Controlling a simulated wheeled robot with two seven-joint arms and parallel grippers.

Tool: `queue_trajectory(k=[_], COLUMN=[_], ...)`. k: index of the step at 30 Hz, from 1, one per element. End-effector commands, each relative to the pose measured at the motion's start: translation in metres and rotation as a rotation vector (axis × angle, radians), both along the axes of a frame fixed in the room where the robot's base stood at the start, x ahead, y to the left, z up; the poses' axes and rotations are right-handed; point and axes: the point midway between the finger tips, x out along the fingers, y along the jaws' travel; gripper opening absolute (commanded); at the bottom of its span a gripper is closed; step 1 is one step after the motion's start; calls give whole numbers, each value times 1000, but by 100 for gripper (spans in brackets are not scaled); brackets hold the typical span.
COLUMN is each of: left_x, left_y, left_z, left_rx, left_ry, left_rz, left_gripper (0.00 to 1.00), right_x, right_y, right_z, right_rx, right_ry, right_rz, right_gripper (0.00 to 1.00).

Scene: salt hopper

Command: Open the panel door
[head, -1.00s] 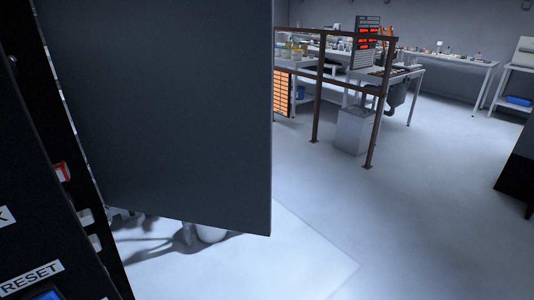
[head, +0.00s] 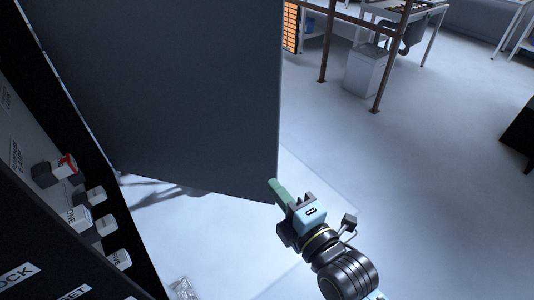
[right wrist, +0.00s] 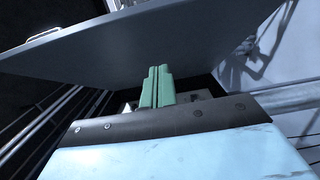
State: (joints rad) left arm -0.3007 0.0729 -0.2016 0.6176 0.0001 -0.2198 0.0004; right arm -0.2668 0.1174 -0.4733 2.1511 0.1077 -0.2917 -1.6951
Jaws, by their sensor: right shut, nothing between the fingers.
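The panel door (head: 165,90) is a large dark grey sheet that stands swung out from the dark cabinet (head: 100,215) at the left in the head view. Its lower free corner is near my right gripper (head: 273,186). The green fingers of my right gripper are shut and empty, at or very close to the door's free edge; contact cannot be told. In the right wrist view the shut fingers (right wrist: 157,86) point toward the door (right wrist: 180,50), which spans the upper part. My left gripper is not in view.
Inside the cabinet are several white labelled switches (head: 78,217) and a red-marked one (head: 66,163). A brown rail frame (head: 324,55), a grey bin (head: 366,75) and workbenches stand at the back.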

Motion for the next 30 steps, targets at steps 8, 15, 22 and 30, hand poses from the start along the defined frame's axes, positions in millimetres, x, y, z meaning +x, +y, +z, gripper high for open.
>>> queue_trajectory(k=[8,15,22,30], left_x=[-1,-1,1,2], left_y=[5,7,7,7], left_z=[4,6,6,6], left_rx=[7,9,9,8], left_ry=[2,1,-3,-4], left_rz=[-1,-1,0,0], left_gripper=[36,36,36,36], right_x=[54,84,92,92], right_y=[31,22,19,19], right_z=[2,0,0,0], right_rx=[3,0,0,0], right_ry=[-1,1,1,1], right_rz=[0,0,-1,-1], right_gripper=[0,0,0,0])
